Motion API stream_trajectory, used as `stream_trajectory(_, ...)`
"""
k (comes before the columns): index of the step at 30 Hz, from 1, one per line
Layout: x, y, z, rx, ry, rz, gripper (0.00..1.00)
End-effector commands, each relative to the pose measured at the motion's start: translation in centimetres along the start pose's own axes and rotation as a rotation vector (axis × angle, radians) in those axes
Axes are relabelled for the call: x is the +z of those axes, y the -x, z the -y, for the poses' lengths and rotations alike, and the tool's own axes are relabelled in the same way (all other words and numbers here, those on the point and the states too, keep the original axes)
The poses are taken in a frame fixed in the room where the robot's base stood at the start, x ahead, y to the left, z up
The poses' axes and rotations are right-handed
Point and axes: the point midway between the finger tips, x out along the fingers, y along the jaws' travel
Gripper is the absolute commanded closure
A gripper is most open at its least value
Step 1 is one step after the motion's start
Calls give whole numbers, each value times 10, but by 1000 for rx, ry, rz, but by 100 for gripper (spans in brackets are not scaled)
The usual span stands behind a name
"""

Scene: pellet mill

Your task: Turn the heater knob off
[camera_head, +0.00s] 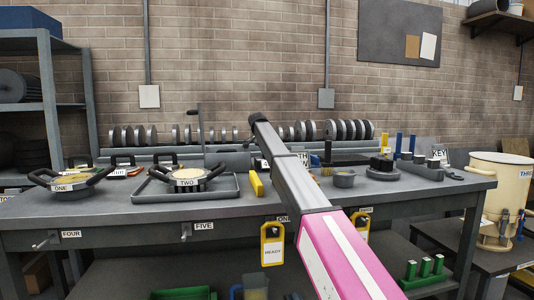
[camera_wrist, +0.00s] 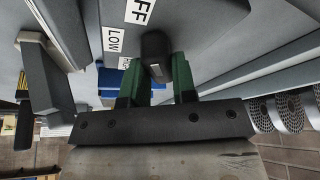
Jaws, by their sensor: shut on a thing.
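In the wrist view, a dark rounded knob (camera_wrist: 155,44) stands on a grey panel (camera_wrist: 195,30). White labels beside it read "LOW" (camera_wrist: 115,39) and, cut off by the frame edge, "FF" (camera_wrist: 139,10); a third label is mostly hidden. My gripper (camera_wrist: 158,72) has green fingers on both sides of the knob and is shut on it. I cannot tell which label the knob points to. In the head view my arm crosses the middle of the bench, and I cannot make out the gripper or the knob there.
The long grey bench (camera_head: 110,222) holds a tray (camera_head: 150,187) with a black-handled die marked "TWO" (camera_head: 188,182), another marked "ONE" (camera_head: 65,187), and a yellow block (camera_head: 256,184). Racked discs (camera_head: 350,129) line the back. A cream drum (camera_head: 497,190) stands at right.

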Motion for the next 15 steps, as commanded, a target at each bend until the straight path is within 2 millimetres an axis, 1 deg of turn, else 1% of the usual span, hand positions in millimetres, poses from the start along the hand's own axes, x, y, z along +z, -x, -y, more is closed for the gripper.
stream_trajectory(7, 0, 1, 0, -1, 1, 1, 98)
stream_trajectory(8, 0, 1, 0, -1, 1, 1, 65)
stream_trajectory(9, 0, 1, 0, -1, 1, 1, 52)
stream_trajectory(10, 0, 0, 0, -1, 1, 1, 49)
stream_trajectory(15, 0, 0, 0, -1, 1, 1, 49)
